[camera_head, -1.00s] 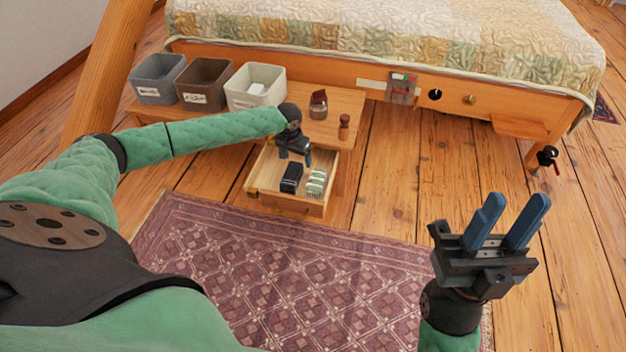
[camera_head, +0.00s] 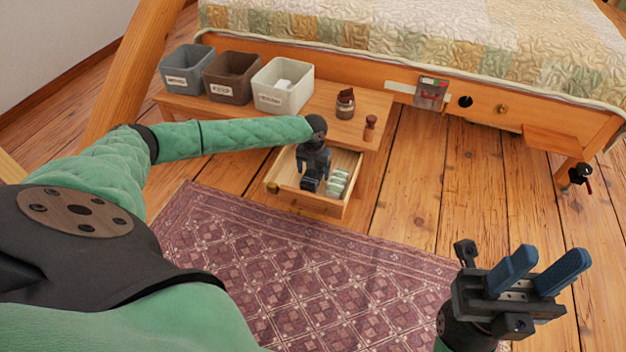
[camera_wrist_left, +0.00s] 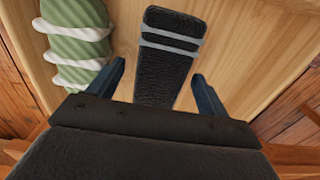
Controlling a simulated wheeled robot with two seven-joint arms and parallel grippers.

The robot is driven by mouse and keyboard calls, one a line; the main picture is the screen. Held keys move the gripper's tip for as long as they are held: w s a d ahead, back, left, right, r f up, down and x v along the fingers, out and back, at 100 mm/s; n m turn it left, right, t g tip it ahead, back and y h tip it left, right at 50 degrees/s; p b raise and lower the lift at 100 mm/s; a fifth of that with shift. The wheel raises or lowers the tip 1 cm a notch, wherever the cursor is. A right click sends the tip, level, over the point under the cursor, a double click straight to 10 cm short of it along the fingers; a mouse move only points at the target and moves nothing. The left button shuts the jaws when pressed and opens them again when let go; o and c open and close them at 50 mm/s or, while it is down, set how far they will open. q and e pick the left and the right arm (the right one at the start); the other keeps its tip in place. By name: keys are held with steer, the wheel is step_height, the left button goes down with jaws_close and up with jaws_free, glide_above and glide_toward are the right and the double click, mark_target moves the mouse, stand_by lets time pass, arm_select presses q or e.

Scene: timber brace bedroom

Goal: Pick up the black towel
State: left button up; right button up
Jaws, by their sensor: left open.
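The black towel (camera_wrist_left: 165,65) lies rolled in the open drawer (camera_head: 318,204), with two light bands across it. In the left wrist view it sits between the fingers of my left gripper (camera_wrist_left: 158,85), which is open with a gap on each side. In the head view my left gripper (camera_head: 312,180) is over the drawer and hides most of the black towel. A green towel with white bands (camera_head: 338,181) lies beside it, and also shows in the left wrist view (camera_wrist_left: 78,45). My right gripper (camera_head: 540,272) is open and empty, above the floor at right.
The drawer belongs to a low wooden table (camera_head: 345,105). On it stand a grey bin (camera_head: 187,80), a brown bin (camera_head: 228,87), a white bin (camera_head: 284,98), a jar (camera_head: 345,108) and a small wooden piece (camera_head: 370,127). A bed (camera_head: 420,60) stands behind; a patterned rug (camera_head: 270,260) lies in front.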

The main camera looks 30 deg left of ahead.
arm_select(q)
steer(key=shift+f, duration=0.9)
steer(key=c, duration=1.1)
